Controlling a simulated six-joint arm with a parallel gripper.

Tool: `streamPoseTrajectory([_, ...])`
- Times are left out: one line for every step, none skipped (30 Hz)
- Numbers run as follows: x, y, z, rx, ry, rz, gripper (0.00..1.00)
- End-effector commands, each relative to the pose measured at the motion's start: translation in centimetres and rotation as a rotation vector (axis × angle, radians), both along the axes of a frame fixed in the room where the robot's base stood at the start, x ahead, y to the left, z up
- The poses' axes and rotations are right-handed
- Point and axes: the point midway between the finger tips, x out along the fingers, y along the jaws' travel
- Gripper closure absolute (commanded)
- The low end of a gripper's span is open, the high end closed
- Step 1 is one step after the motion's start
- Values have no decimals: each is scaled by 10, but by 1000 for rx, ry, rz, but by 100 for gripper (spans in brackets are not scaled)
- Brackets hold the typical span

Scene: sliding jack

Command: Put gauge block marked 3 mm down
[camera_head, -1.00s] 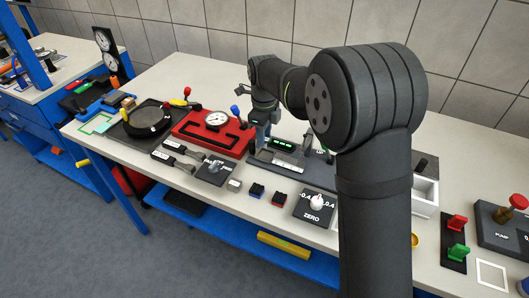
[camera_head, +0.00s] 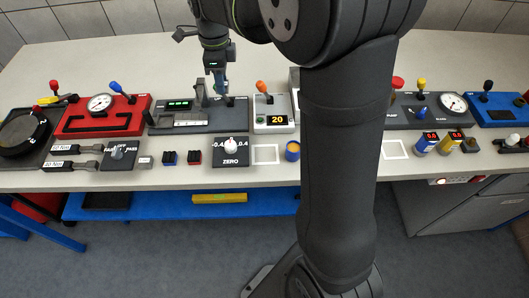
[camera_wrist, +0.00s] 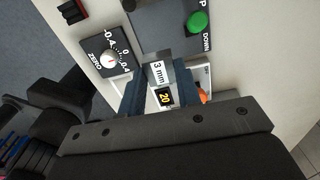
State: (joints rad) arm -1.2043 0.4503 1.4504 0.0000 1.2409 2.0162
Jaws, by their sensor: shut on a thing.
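My gripper (camera_head: 217,92) is shut on the gauge block marked 3 mm (camera_wrist: 158,72), whose label faces the wrist camera between the two fingers. In the head view the gripper points down over the right part of the dark grey fixture with a green display (camera_head: 180,105). The block is too small there to make out clearly. In the wrist view a green knob marked DOWN (camera_wrist: 197,21) on a grey plate shows just beyond the block. The gap between the block and the surface below cannot be told.
The ZERO dial (camera_head: 230,146) stands in front of the fixture. The unit reading 20 (camera_head: 272,121), with an orange lever, is to its right.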

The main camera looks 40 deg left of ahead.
Motion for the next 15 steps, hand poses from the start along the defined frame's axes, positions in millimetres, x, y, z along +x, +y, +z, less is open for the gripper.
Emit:
streamPoseTrajectory([12, -24, 3, 1, 0, -7, 97])
streamPoseTrajectory([18, -36, 3, 1, 0, -5, 97])
streamPoseTrajectory([25, -54, 4, 2, -1, -4, 97])
streamPoseTrajectory([30, -67, 4, 2, -1, -3, 97])
streamPoseTrajectory([34, -81, 4, 1, -1, -2, 97])
streamPoseTrajectory([39, -98, 4, 1, -1, 0, 97])
streamPoseTrajectory([42, -111, 3, 2, -1, 2, 97])
streamPoseTrajectory([44, -125, 3, 2, -1, 2, 97])
streamPoseTrajectory([47, -142, 2, 1, -1, 4, 97])
streamPoseTrajectory([49, -155, 1, 1, -1, 6, 97])
streamPoseTrajectory([49, -168, 0, 1, -1, 8, 97])
streamPoseTrajectory([50, -183, -1, 1, -1, 9, 97])
streamPoseTrajectory([50, -195, -3, 1, -1, 10, 97])
streamPoseTrajectory([50, -205, -4, 1, -1, 12, 97])
streamPoseTrajectory([49, -218, -5, 1, -1, 14, 97])
